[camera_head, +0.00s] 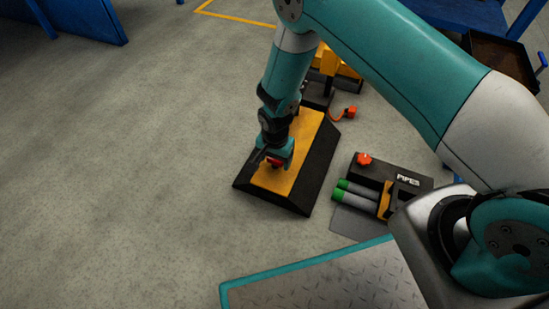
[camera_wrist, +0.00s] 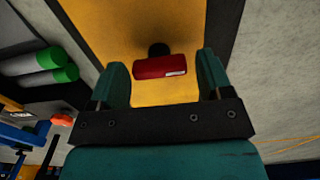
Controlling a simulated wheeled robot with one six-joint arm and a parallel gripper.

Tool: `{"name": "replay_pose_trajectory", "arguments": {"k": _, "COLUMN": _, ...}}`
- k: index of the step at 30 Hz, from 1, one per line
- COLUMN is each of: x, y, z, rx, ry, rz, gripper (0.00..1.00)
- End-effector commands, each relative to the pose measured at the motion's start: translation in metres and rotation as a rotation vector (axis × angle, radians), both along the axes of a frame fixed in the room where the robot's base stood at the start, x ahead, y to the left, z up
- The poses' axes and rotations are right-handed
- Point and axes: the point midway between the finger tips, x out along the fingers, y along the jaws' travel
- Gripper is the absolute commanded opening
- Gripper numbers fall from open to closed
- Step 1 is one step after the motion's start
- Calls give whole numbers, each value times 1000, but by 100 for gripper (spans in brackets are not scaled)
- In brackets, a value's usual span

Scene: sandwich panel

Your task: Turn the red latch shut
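The red latch (camera_wrist: 160,67) is a short red bar with a small pale label, lying crosswise on the yellow panel face in the wrist view. A dark round pivot shows at its top edge. My gripper (camera_wrist: 163,76) is open, with one teal finger on each side of the latch and a gap on both sides. In the head view, my gripper (camera_head: 273,157) points down at the sloped yellow and black panel (camera_head: 299,143). Only a bit of the red latch (camera_head: 274,162) shows there below the gripper. I cannot tell the height between fingertips and panel.
A dark pipe holder (camera_head: 409,181) with green-ended grey pipes (camera_head: 355,195) and a red knob (camera_head: 364,159) stands right of the panel. A yellow and black unit with a red-orange part (camera_head: 350,112) is behind. The floor (camera_head: 120,170) at left is clear.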

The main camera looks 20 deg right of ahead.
Motion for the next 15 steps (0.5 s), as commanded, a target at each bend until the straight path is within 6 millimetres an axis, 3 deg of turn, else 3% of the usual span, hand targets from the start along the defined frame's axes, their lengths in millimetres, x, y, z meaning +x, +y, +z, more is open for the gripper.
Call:
{"name": "replay_pose_trajectory", "arguments": {"k": 1, "x": 0, "y": 0, "z": 0, "rx": 0, "ry": 0, "rz": 0, "gripper": 60}}
{"name": "replay_pose_trajectory", "arguments": {"k": 5, "x": 0, "y": 0, "z": 0, "rx": 0, "ry": 0, "rz": 0, "gripper": 31}}
{"name": "replay_pose_trajectory", "arguments": {"k": 15, "x": 0, "y": 0, "z": 1, "rx": 1, "ry": 1, "rz": 39, "gripper": 31}}
